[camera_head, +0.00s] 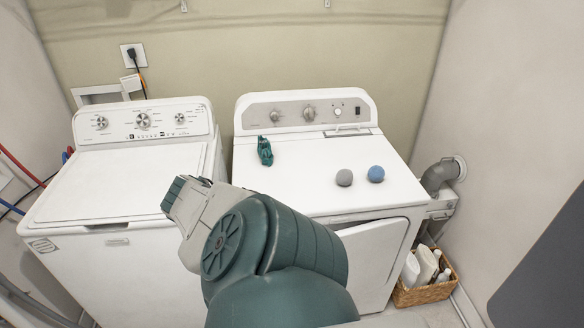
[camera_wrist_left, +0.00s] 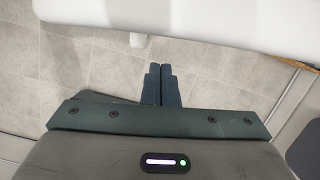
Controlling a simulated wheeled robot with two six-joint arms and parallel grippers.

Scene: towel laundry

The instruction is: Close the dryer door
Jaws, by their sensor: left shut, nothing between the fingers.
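The white dryer (camera_head: 300,170) stands on the right in the head view. Its door (camera_head: 378,250) shows on the front as a rounded white panel, partly covered by my arm. A line shows along its top and right edge; I cannot tell how far it stands open. My left gripper (camera_wrist_left: 161,70) is shut and empty in the left wrist view, above the floor. A broad white surface (camera_wrist_left: 200,20) crosses the top of that view, apart from the fingertips, with a small white projection (camera_wrist_left: 137,40). I cannot make out the fingertips in the head view.
A white washer (camera_head: 120,180) stands left of the dryer. Tiled floor (camera_wrist_left: 85,70) lies under my gripper.

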